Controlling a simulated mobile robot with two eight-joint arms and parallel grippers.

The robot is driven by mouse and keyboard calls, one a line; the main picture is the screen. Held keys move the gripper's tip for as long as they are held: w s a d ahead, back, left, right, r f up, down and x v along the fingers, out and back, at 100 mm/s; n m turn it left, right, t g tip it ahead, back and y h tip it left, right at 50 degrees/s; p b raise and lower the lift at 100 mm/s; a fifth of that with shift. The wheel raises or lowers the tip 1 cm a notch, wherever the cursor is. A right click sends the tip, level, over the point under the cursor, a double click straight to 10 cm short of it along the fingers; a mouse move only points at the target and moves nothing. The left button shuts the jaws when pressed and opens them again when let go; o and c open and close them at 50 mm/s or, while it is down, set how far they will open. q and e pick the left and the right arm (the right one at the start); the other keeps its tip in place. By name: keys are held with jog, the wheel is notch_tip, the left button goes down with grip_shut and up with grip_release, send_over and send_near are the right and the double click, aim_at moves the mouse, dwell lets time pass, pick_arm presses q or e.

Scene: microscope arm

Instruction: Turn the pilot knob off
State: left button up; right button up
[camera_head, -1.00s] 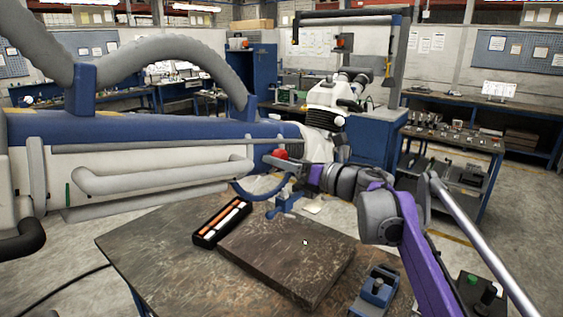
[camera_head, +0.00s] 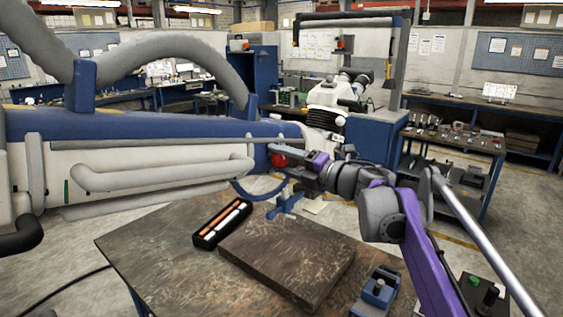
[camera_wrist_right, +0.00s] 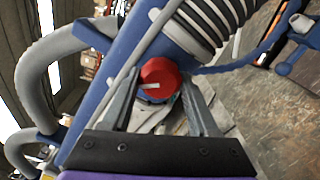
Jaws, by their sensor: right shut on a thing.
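In the right wrist view the knob (camera_wrist_right: 160,76) lies between the two grey fingers (camera_wrist_right: 160,92). A short pale mark on the knob's face runs nearly level in that view. The fingers partly hide the knob's sides. My left gripper is not in view.
A table (camera_head: 150,255) stands below with a thick dark slab (camera_head: 285,255), a tray of coloured sticks (camera_head: 222,222) and a blue vise-like block (camera_head: 378,288). A blue stand (camera_head: 284,200) is close under my right gripper. Workbenches line the back.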

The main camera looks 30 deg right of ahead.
jog(key=m, duration=0.5)
jog(key=shift+r, duration=0.1)
jog(key=shift+m, duration=0.3)
dwell(0.4)
jog(key=o, duration=1.4)
jog(key=shift+c, duration=0.2)
jog(key=b+v, duration=0.1)
jog(key=v, duration=1)
jog(key=shift+b, duration=0.35)
jog(key=shift+w, duration=0.1)
